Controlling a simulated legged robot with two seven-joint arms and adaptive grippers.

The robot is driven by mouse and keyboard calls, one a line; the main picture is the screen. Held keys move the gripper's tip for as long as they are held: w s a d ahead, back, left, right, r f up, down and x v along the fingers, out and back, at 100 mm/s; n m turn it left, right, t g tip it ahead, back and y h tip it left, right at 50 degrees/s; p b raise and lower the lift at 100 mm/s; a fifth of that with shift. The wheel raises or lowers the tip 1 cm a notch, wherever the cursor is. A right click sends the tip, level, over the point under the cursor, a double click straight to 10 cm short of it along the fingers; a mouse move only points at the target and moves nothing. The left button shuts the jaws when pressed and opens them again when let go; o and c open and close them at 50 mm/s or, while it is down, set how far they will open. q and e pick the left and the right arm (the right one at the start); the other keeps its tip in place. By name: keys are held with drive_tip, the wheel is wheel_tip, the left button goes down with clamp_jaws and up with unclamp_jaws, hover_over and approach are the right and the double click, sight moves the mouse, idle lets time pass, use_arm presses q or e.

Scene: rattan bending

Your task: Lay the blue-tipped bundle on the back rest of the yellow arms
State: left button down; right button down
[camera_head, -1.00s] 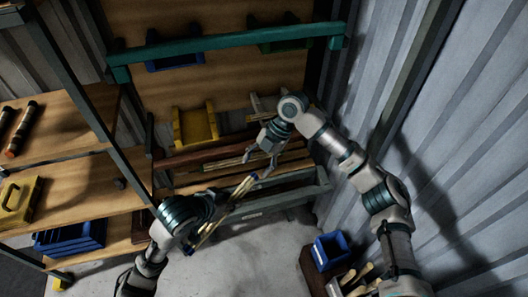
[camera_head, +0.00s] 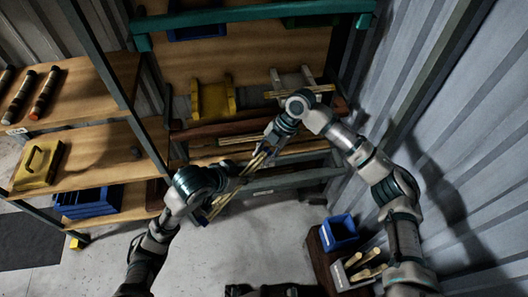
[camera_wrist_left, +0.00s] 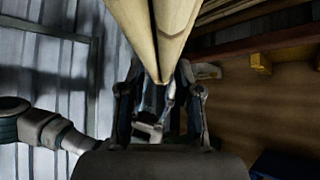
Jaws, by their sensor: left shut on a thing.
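The blue-tipped bundle (camera_head: 221,203) of pale sticks slants between my two arms in the head view. My left gripper (camera_head: 230,181) is shut on it; in the left wrist view, the bundle (camera_wrist_left: 155,30) runs up from between the fingers. My right gripper (camera_head: 268,148) is at the bundle's upper end; whether its fingers are closed on it is unclear. The yellow arms (camera_head: 213,98) stick out from the wooden back panel, behind and above the grippers, with no bundle seen across them.
Pale grey arms (camera_head: 291,80) right of the yellow ones carry a short bundle (camera_head: 302,92). Long rods lie in a rack below. A teal bar (camera_head: 255,14) crosses above. Shelves stand left, a corrugated wall right. A blue bin (camera_head: 339,232) and a box of sticks sit low at right.

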use_arm(q)
drive_tip(key=c, duration=0.7)
unclamp_jaws()
drive_tip(key=shift+s+d, duration=0.1)
drive_tip(key=shift+d, duration=0.05)
